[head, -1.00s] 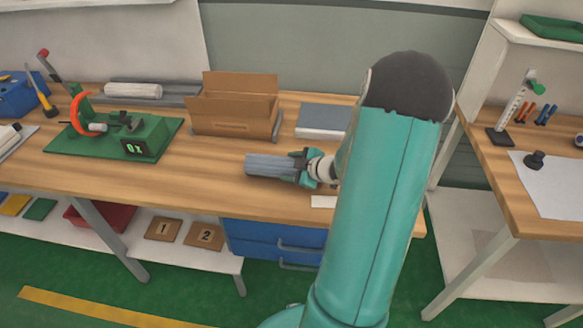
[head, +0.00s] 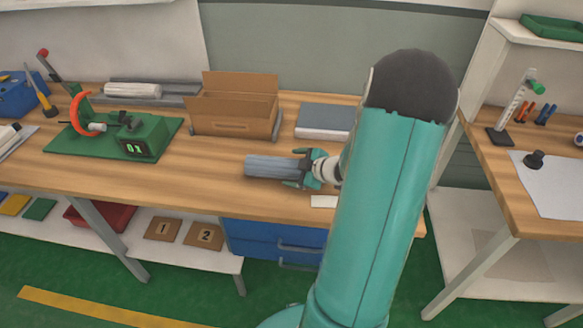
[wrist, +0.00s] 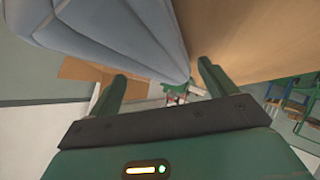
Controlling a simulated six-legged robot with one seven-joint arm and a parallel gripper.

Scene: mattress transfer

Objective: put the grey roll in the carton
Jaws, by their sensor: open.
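The grey roll (head: 270,166) lies on the wooden bench, in front of the open carton (head: 231,122). The carton's flaps stand up, and its inside is largely hidden. My gripper (head: 297,168) is open at the roll's right end, with one finger on the far side and one on the near side. In the wrist view the roll (wrist: 115,32) fills the upper left, and its end reaches toward the gap between my fingers (wrist: 161,72). Whether the fingers touch it I cannot tell. A brown piece of the carton (wrist: 85,69) shows behind the left finger.
A grey flat box (head: 324,120) lies right of the carton. A green device (head: 148,137) with a display stands to the left. A pale roll (head: 133,90) lies on a grey tray at the back. A small white card (head: 324,201) lies near the front edge.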

